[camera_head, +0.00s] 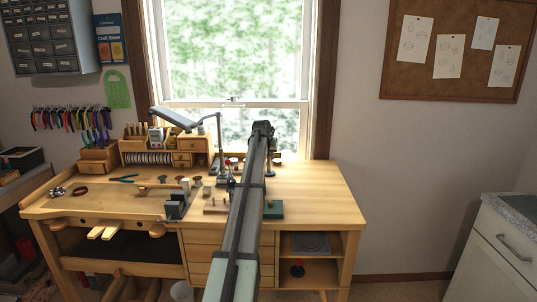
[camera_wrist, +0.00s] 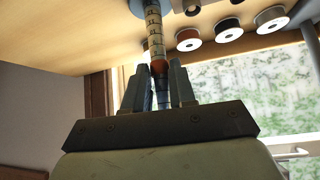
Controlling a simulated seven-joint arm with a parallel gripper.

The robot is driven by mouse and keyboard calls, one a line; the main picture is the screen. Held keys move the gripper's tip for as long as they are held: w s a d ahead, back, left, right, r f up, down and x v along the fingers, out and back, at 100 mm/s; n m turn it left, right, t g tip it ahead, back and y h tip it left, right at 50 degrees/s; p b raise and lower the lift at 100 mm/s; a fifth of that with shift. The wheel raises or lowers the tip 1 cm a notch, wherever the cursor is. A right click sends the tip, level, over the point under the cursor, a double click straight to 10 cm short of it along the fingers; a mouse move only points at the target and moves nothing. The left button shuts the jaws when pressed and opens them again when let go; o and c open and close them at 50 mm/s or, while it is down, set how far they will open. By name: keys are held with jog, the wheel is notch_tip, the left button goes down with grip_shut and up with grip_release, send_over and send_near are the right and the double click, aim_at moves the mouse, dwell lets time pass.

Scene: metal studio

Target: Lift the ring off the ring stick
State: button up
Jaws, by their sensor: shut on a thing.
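In the wrist view the ring stick (camera_wrist: 154,35) is a pale tapered rod with dark markings, rising from a round grey base (camera_wrist: 138,7) on the bench. A copper-brown band, which looks like the ring (camera_wrist: 158,67), goes around the stick between my fingertips. My gripper (camera_wrist: 158,75) has one finger on each side of the stick and is closed on this band. The narrow end of the stick continues down between the fingers and is partly hidden. In the head view my own arm hides the gripper, the ring and most of that spot.
Several wire spools (camera_wrist: 188,40) stand in a row beside the stick in the wrist view. In the head view, small tools and a grey block (camera_head: 176,205) lie left of my arm, below a desk lamp (camera_head: 175,119). The bench's right side (camera_head: 318,190) is clear.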

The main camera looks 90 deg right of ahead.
jog(key=shift+r, duration=0.2)
jog(key=shift+r, duration=1.2)
jog(key=shift+r, duration=0.15)
jog(key=shift+r, duration=1.2)
jog(key=shift+r, duration=0.15)
jog(key=shift+r, duration=1.25)
